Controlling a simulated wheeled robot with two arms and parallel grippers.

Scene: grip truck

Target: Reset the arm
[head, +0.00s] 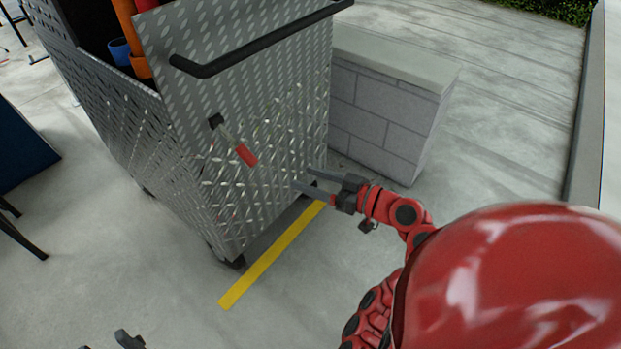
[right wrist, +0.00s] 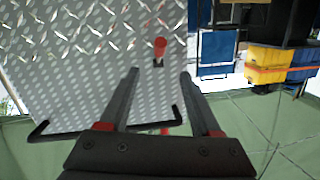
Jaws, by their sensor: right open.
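My right gripper (head: 302,178) reaches in from the right in the head view, beside the lower right part of a metal tread-plate cart (head: 270,120). Its two fingers are apart with nothing between them. In the right wrist view the open fingers (right wrist: 159,75) point toward the cart's plate (right wrist: 85,85), with a red-handled latch (right wrist: 160,47) beyond the fingertips. The latch also shows on the cart's end panel in the head view (head: 240,150). Small dark parts at the bottom left edge look like my left gripper (head: 128,340), mostly cut off.
The cart has a black push bar (head: 260,45). A grey block wall (head: 375,115) stands close behind my right gripper. A yellow floor line (head: 270,258) runs beside the cart. Yellow bins (right wrist: 268,62) show in the wrist view.

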